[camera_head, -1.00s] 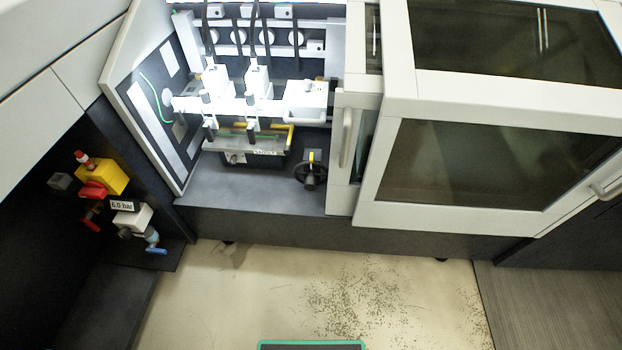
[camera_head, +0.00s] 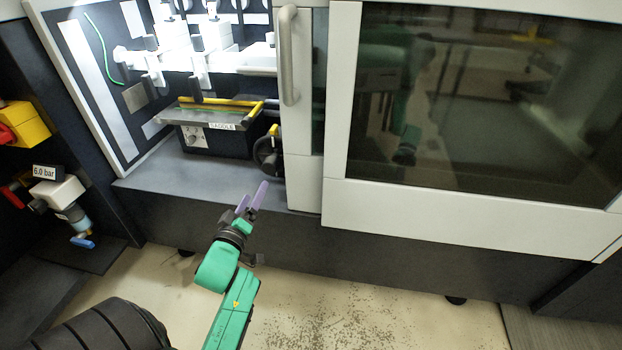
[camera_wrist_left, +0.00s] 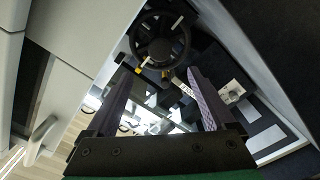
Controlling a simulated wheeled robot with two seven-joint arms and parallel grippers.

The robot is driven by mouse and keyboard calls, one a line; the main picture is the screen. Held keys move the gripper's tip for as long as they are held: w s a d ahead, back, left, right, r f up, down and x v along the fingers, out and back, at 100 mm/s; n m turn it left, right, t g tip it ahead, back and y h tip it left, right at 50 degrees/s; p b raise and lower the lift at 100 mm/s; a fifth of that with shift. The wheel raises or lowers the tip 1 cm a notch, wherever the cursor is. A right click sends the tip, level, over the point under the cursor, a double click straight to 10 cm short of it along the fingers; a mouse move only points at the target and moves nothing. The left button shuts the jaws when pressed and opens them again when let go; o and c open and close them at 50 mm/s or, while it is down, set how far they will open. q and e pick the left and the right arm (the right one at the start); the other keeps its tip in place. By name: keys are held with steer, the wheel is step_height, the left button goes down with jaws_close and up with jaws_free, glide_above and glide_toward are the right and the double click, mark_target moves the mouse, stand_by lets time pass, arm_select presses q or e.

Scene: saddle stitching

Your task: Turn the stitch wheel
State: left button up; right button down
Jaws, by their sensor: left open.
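The stitch wheel (camera_head: 268,152) is a black handwheel with a yellow part above it, low inside the machine bay, beside the white door frame, which partly covers it in the head view. In the left wrist view the wheel (camera_wrist_left: 160,40) shows its whole rim and spokes, beyond the fingertips. My left gripper (camera_head: 251,193) has purple fingers and is open and empty. It is in front of the bay's dark floor, below the wheel and apart from it. In the left wrist view its fingers (camera_wrist_left: 158,84) are spread wide with nothing between them. My right gripper is not in view.
The white door with a grey handle (camera_head: 288,55) stands just right of the wheel. A saddle unit with a yellow bar (camera_head: 215,101) lies to its left. A yellow and red valve (camera_head: 25,123) and a 6.0 bar label (camera_head: 47,172) are at far left.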

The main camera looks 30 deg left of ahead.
mark_target(268, 169)
arm_select(q)
steer(key=b+x, duration=0.4)
steer(key=x, duration=1)
steer(key=shift+a+f, duration=0.1)
steer(key=shift+w+a, duration=0.1)
steer(key=shift+w, duration=0.15)
jaws_close()
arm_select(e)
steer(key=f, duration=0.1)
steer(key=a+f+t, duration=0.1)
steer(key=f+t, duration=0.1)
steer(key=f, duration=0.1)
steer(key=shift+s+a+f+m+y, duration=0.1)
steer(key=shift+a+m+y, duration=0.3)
